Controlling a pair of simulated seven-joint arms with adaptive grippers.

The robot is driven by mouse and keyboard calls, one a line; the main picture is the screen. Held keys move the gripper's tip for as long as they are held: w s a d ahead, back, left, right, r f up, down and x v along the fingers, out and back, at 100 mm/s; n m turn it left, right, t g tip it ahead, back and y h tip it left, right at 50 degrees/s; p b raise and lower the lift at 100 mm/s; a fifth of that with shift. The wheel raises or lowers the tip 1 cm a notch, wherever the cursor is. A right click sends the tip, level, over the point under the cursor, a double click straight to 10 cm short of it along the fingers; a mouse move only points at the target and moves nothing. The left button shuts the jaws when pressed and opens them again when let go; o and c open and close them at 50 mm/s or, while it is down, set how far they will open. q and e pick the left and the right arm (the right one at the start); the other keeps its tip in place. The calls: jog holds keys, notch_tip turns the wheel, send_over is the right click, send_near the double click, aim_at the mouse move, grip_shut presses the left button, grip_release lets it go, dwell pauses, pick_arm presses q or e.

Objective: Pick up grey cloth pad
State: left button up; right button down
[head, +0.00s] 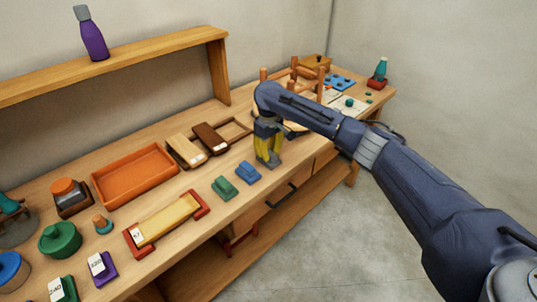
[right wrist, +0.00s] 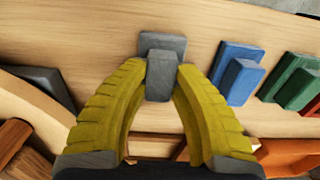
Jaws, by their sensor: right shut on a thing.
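The grey cloth pad (right wrist: 163,45) is a small block with a raised grip, like the blue and green ones near it. In the right wrist view, its grip is between the two yellow fingertips of my right gripper (right wrist: 163,76), which is shut on it. In the head view, the right gripper (head: 268,147) points down over the front edge of the bench, with the grey pad (head: 268,162) at its tips. The pad is at the bench top; I cannot tell whether it touches the wood. My left gripper is not in view.
A blue pad (head: 248,173) and a green pad (head: 224,188) lie left of the gripper along the front of the bench (head: 205,170). An orange tray (head: 135,177) and a wooden frame (head: 235,131) lie behind. A wooden rack (head: 320,84) stands beyond my right arm.

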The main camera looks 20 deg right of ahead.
aim_at(269, 152)
notch_tip(269, 152, up, 20)
jog(key=shift+f, duration=0.15)
dwell(0.4)
jog(key=c, duration=1.6)
grip_release()
grip_shut()
